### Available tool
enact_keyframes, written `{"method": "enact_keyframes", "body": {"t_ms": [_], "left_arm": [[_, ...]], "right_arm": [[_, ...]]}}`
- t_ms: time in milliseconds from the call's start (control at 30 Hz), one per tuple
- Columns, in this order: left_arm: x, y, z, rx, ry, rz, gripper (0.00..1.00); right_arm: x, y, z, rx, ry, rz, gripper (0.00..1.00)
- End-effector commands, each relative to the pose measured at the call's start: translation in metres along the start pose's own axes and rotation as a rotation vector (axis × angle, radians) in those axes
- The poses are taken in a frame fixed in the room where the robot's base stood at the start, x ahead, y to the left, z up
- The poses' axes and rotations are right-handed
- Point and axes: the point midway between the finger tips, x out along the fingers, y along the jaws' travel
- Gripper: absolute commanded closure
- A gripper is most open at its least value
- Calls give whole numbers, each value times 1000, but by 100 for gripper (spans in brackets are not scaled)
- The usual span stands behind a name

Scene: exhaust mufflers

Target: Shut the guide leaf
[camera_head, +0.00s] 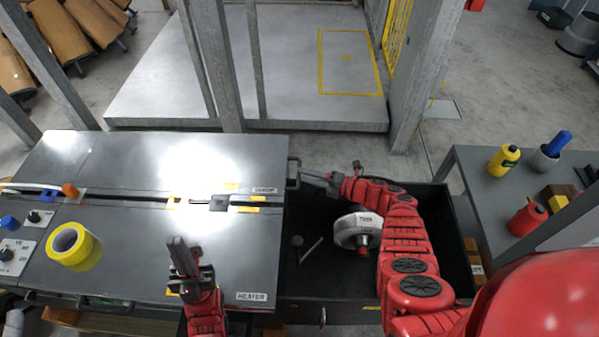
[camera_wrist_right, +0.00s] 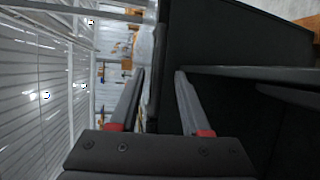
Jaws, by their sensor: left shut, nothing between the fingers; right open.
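The upper dark grey panel (camera_head: 110,160) of the left table, with a small label near its right edge that I cannot read clearly, seems to be the guide leaf. It lies flat, and a narrow dark gap separates it from the lower panel (camera_head: 140,255), labelled HEATER. A dark handle (camera_head: 293,172) sticks out at its right end. My right gripper (camera_head: 306,178) is open beside this handle; in the right wrist view (camera_wrist_right: 160,85) a dark upright edge shows between its fingers. I cannot tell whether they touch it. My left gripper (camera_head: 178,248) is shut and empty above the lower panel.
A yellow tape roll (camera_head: 72,245) sits on the lower panel. A black bin (camera_head: 335,292) with a white round part (camera_head: 352,230) stands right of the panels. A grey side table (camera_head: 475,180) holds bottles. Posts (camera_head: 215,65) rise behind.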

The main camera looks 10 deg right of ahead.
Motion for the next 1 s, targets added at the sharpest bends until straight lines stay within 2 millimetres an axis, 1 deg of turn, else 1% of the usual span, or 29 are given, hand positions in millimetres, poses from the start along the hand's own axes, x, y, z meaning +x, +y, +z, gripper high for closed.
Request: {"method": "enact_keyframes", "body": {"t_ms": [33,100,300,400,500,600,700,1000], "left_arm": [[4,0,-1,0,0,0,100],[5,0,-1,0,0,0,100],[1,0,0,0,0,0,100],[-2,0,0,0,0,0,100],[-4,0,1,0,0,0,100],[-5,0,1,0,0,0,100],[-6,0,1,0,0,0,100],[-6,0,1,0,0,0,100]], "right_arm": [[-15,-2,0,1,-3,-7,53],[-34,-1,-1,-3,-1,-7,53],[-87,-4,-2,2,-1,-8,53],[-108,-3,-1,0,-1,-5,53],[-124,-3,0,-1,-3,-4,53],[-134,-2,0,1,-2,-4,53],[-139,-2,-1,2,0,-3,53],[-141,-1,-1,2,0,-2,53]]}}
